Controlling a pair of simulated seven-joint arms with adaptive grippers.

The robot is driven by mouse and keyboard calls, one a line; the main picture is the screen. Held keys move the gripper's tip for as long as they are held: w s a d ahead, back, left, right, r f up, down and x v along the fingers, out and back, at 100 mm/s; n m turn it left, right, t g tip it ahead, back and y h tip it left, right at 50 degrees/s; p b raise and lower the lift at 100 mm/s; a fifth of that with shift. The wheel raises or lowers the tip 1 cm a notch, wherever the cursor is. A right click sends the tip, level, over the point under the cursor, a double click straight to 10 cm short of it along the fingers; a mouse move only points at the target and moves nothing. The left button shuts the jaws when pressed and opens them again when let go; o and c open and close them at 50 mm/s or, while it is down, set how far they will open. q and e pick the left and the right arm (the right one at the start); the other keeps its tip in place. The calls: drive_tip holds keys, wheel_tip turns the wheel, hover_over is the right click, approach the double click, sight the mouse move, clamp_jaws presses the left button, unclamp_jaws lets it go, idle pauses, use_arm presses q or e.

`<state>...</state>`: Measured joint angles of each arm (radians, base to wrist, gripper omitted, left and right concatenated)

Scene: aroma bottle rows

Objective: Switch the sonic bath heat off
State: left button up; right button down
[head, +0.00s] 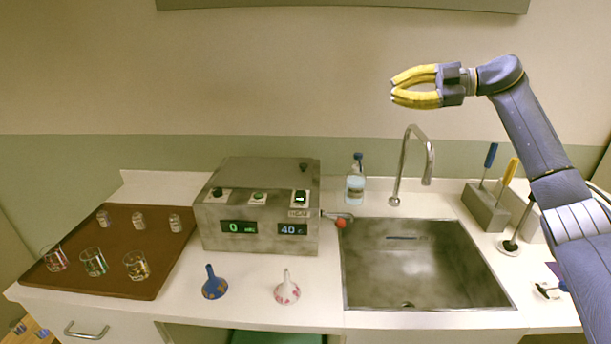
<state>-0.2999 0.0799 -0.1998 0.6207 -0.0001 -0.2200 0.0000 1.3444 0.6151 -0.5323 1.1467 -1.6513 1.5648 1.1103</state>
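The sonic bath (262,190) is a grey metal box on the counter, left of the sink. Its HEAT switch (300,197) is at the right end of the panel and shows a green light. The blue display (292,229) below it reads 40. A green display (238,227) reads 0 with small letters after it. My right gripper (393,88) has yellow fingers and is raised above the tap, well up and right of the bath. My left gripper is not in view.
A brown tray (120,282) with several small glasses and jars lies at left. Two funnels, blue (214,284) and floral (287,289), stand before the bath. A bottle (355,182), tap (403,165), sink (420,270) and tool block (484,207) are to its right.

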drive_tip(key=s+a+f+m+g+h, duration=0.1)
drive_tip(key=a+f+m+h, duration=0.1)
drive_tip(key=a+f, duration=0.5)
drive_tip(key=s+a+f+m+g+h, duration=0.2)
drive_tip(key=a+f+m+h, duration=0.1)
drive_tip(key=a+f, duration=0.4)
drive_tip(key=a, duration=0.2)
drive_tip(key=shift+s+a+f+g+h, duration=0.25)
drive_tip(key=shift+a+g+h, duration=0.05)
drive_tip(key=shift+a+h, duration=0.1)
hover_over(302, 193)
drive_tip(key=f, duration=0.4)
drive_tip(key=s+f, duration=0.1)
drive_tip(key=f, duration=0.1)
drive_tip(key=shift+d+f, duration=0.1)
drive_tip(key=shift+f, duration=0.25)
drive_tip(key=f, duration=0.3)
drive_tip(key=shift+w, duration=0.3)
drive_tip(key=shift+w+f, duration=0.1)
drive_tip(key=shift+f, duration=0.55)
